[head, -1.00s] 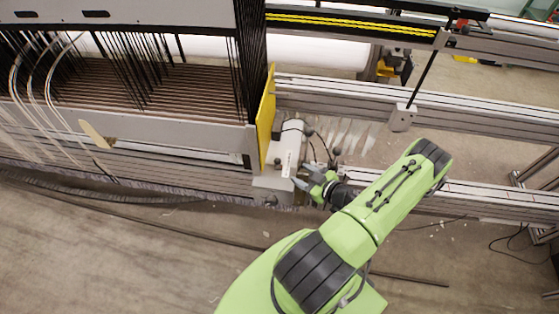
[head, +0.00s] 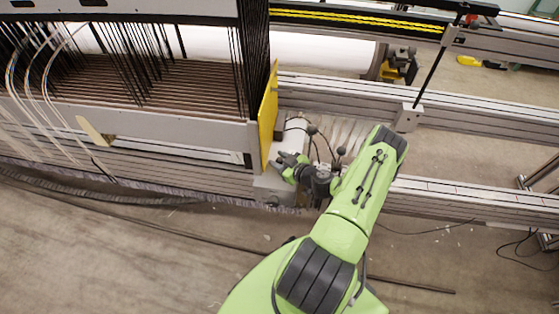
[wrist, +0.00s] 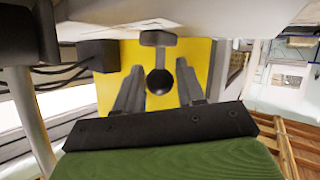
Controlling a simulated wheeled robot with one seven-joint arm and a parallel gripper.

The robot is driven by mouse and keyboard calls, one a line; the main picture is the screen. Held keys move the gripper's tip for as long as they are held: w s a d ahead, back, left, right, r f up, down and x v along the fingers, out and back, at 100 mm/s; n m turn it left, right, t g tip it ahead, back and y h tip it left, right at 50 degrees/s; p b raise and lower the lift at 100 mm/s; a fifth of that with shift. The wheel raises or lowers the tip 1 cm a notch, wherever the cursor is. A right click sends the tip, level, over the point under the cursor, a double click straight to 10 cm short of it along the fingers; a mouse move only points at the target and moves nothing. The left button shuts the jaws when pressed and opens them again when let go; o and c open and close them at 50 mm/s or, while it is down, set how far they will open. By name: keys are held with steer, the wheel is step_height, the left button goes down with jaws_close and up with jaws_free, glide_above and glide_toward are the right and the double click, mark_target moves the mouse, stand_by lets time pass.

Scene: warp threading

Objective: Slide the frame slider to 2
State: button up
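My gripper (head: 286,163) is at the light grey unit (head: 272,187) beside the yellow plate (head: 268,115). In the wrist view my gripper (wrist: 160,72) is open, its two dark fingers apart. A black ball knob (wrist: 159,83) shows between the fingers, with gaps on both sides and the yellow plate (wrist: 112,92) behind it. A grey block (wrist: 158,38) stands just beyond the knob. I cannot tell whether this knob belongs to the frame slider. No number markings can be read.
The rack of dark warp wires (head: 140,70) stands left of the yellow plate. Metal rails (head: 450,195) run to the right. More black knobs (head: 312,130) and cables are close to my gripper. The floor (head: 120,255) in front is largely clear, with a few cables.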

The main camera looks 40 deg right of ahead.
jaws_close()
steer(key=shift+w+d, duration=0.1)
steer(key=shift+d, duration=0.1)
steer(key=shift+o, duration=1.6)
jaws_free()
steer(key=p+v, duration=0.4)
steer(key=v, duration=1.1)
steer(key=shift+s, duration=0.4)
